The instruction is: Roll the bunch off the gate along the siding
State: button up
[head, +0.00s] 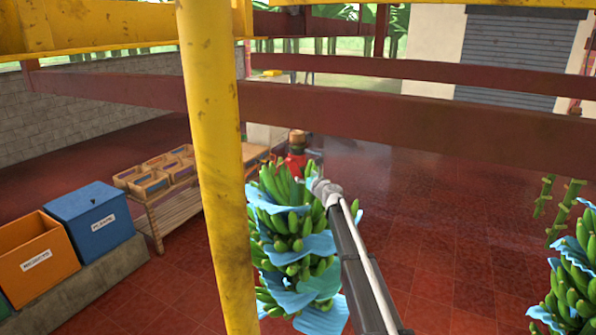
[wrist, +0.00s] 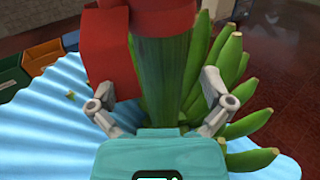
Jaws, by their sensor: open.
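A green banana bunch (head: 283,222) with blue sheets between its tiers hangs upright right of the yellow post in the head view. Its thick green stem (wrist: 172,75) stands between the fingers of my gripper (wrist: 160,98) in the wrist view. My gripper is open, with a finger on each side of the stem; I cannot tell whether either touches it. In the head view my gripper (head: 320,187) is at the bunch's upper right. A red fitting (head: 297,160) sits at the stem's top; its red block (wrist: 105,45) also shows in the wrist view. I cannot make out the gate.
A yellow post (head: 215,150) stands in front, left of the bunch. Red beams (head: 350,115) cross behind. Another bunch (head: 575,290) hangs at the lower right edge. Blue (head: 90,220) and orange (head: 38,258) bins and a crate rack (head: 165,190) stand left. The floor right of my arm is clear.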

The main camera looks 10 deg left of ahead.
aim_at(300, 172)
jog(key=shift+x, duration=3.1)
jog(key=shift+c, duration=0.3)
